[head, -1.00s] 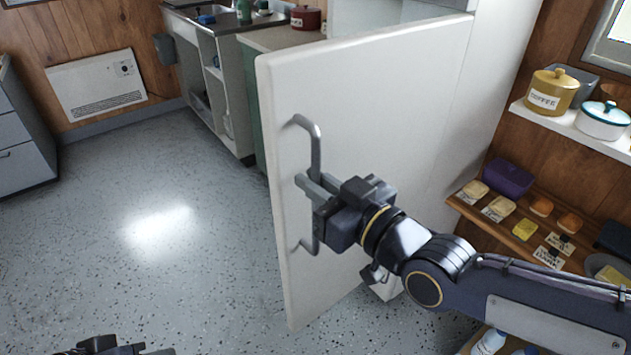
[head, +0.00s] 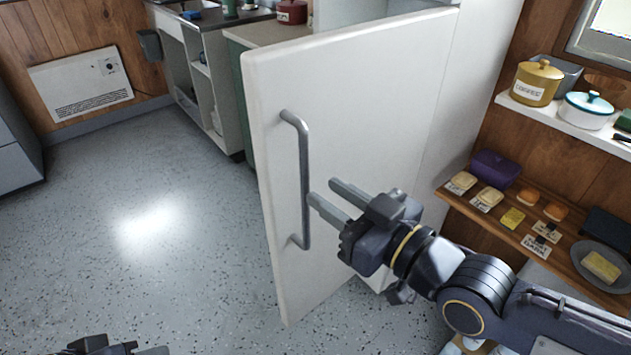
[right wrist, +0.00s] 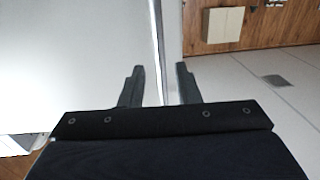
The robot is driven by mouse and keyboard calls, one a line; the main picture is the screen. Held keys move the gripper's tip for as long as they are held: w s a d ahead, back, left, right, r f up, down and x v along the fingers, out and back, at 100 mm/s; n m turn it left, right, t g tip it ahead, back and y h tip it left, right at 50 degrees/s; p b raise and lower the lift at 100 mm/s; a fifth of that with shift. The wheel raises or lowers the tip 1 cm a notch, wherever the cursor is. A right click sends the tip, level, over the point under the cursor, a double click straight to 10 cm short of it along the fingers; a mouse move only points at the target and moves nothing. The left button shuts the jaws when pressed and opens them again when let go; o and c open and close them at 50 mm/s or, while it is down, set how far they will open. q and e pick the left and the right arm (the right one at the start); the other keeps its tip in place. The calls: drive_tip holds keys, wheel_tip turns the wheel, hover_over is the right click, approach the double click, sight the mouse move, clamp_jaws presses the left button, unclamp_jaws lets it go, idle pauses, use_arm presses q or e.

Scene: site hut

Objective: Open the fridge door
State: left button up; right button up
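The white fridge door (head: 380,110) stands swung out from the fridge body (head: 485,70) in the head view. Its grey bar handle (head: 305,180) is upright near the door's free left edge. My right gripper (head: 329,198) is open, its two fingers apart, just right of the handle and in front of the door face. It looks empty and clear of the handle. In the right wrist view the open fingers (right wrist: 160,85) straddle a pale vertical strip beside the door. My left gripper (head: 150,350) shows only partly at the bottom edge; its opening is unclear.
Left of the door is wide clear speckled floor (head: 150,230). A sink counter (head: 215,70) stands behind the door. At right, a wooden shelf (head: 520,225) with food and a white shelf (head: 570,130) with pots are near my right arm. A wall heater (head: 80,85) is at the back left.

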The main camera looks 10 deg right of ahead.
drive_tip(key=shift+v, duration=0.9)
drive_tip(key=s+d+f+m+g+h, duration=0.3)
drive_tip(key=s+d+f+m+g, duration=0.15)
drive_tip(key=f, duration=0.35)
drive_tip(key=s+d+f+m+g+h, duration=0.35)
drive_tip(key=d+f, duration=0.25)
drive_tip(key=f, duration=0.2)
wheel_tip(320, 180, up, 18)
drive_tip(key=s+g+p, duration=0.1)
drive_tip(key=p, duration=1.7)
drive_tip(key=shift+s+a, duration=0.25)
drive_tip(key=shift+s, duration=0.1)
